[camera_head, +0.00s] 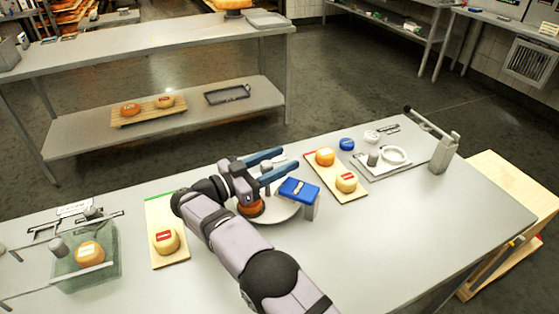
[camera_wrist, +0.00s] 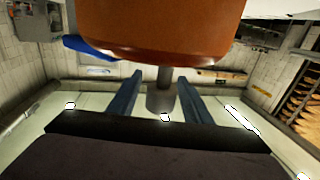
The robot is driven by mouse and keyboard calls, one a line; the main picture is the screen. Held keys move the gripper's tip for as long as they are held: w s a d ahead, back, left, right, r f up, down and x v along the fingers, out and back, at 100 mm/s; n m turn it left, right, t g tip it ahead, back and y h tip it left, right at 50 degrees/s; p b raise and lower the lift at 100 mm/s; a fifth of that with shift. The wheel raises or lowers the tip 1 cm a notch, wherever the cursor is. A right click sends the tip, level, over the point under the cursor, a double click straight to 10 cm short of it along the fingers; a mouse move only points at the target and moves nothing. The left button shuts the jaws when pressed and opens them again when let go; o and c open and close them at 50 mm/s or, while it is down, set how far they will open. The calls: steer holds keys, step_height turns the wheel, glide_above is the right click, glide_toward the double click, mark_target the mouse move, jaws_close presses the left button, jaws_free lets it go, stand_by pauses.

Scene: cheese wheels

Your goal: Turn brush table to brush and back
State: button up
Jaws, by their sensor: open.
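The pale round brush table (camera_head: 285,210) lies at the middle of the metal bench, partly hidden by my arm. An orange-brown cheese wheel (camera_head: 250,208) sits on its left part and fills the top of the wrist view (camera_wrist: 160,25). The blue brush (camera_head: 299,189) stands on a grey support at the disc's right edge. My gripper (camera_head: 290,159) is open above the disc's far side, its two blue fingers spread and pointing right. In the wrist view a grey peg (camera_wrist: 164,92) shows between the fingers (camera_wrist: 160,78), with gaps on both sides. Contact is not visible.
A board (camera_head: 338,187) with two cheeses lies to the right. Another board (camera_head: 159,213) with a cheese lies to the left, beside a glass-like cutting stand (camera_head: 108,272). A tray (camera_head: 375,171) with a white ring is at the back right. The front right bench is clear.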

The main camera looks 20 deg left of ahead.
step_height(320, 180, up, 10)
steer(key=shift+b, duration=0.35)
stand_by(0.4)
